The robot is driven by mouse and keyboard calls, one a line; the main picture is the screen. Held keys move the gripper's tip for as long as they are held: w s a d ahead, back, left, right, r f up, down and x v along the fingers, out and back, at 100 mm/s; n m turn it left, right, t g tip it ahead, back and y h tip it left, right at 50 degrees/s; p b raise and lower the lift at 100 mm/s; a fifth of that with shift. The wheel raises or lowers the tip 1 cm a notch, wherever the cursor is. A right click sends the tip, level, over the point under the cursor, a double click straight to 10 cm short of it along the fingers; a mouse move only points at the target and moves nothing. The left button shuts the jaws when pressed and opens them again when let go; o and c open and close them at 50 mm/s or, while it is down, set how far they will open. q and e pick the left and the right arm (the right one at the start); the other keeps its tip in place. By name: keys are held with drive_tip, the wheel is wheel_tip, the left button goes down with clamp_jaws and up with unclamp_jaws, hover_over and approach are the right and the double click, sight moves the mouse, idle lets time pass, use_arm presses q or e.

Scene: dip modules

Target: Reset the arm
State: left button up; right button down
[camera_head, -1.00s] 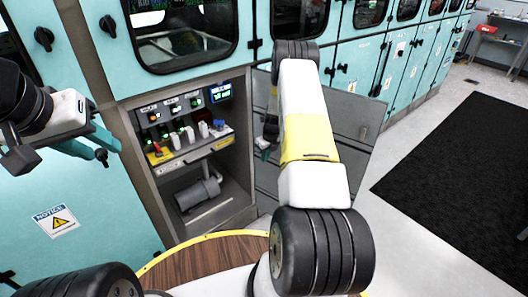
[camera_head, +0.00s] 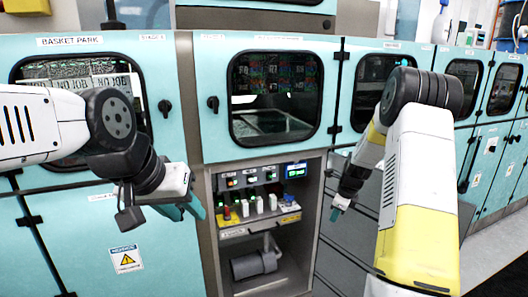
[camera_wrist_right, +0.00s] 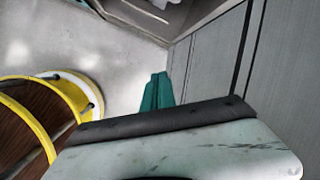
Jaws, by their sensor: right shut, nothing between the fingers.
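My right arm reaches in from the right, with the elbow bent high and the forearm angled down. My right gripper (camera_head: 336,213) has teal fingers and hangs beside the right edge of the open control bay. In the right wrist view its fingers (camera_wrist_right: 157,92) are together with nothing between them. My left gripper (camera_head: 184,210) is in front of the teal cabinet, left of the bay. Its teal fingers appear spread apart, with nothing visible between them.
The control bay (camera_head: 212,250) holds lit buttons, a small screen (camera_head: 296,170), several white switches and a grey motor-like cylinder (camera_head: 255,264). Teal cabinets (camera_head: 70,235) with windows line the wall. A grey panel (camera_head: 350,250) stands right of the bay.

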drive_tip(key=s+a+r+n, duration=0.3)
drive_tip(key=s+r+n, duration=0.1)
drive_tip(key=r, duration=0.3)
drive_tip(key=s+a+r+n+t, duration=0.1)
drive_tip(key=s+a+r+n, duration=0.1)
drive_tip(key=s+r+n, duration=0.35)
drive_tip(key=s+a+r+n, duration=0.2)
drive_tip(key=s+a+r, duration=0.1)
drive_tip(key=r, duration=0.5)
drive_tip(key=s+a+r+n, duration=0.2)
drive_tip(key=s+n, duration=0.4)
drive_tip(key=s, duration=0.4)
drive_tip(key=s+a+r+n+t+y, duration=0.1)
drive_tip(key=s+a+r+n, duration=0.1)
drive_tip(key=s+n, duration=0.5)
drive_tip(key=s+r, duration=0.1)
drive_tip(key=s, duration=0.3)
drive_tip(key=shift+a+r+t, duration=0.3)
drive_tip(key=shift+r, duration=0.1)
drive_tip(key=shift+n, duration=0.25)
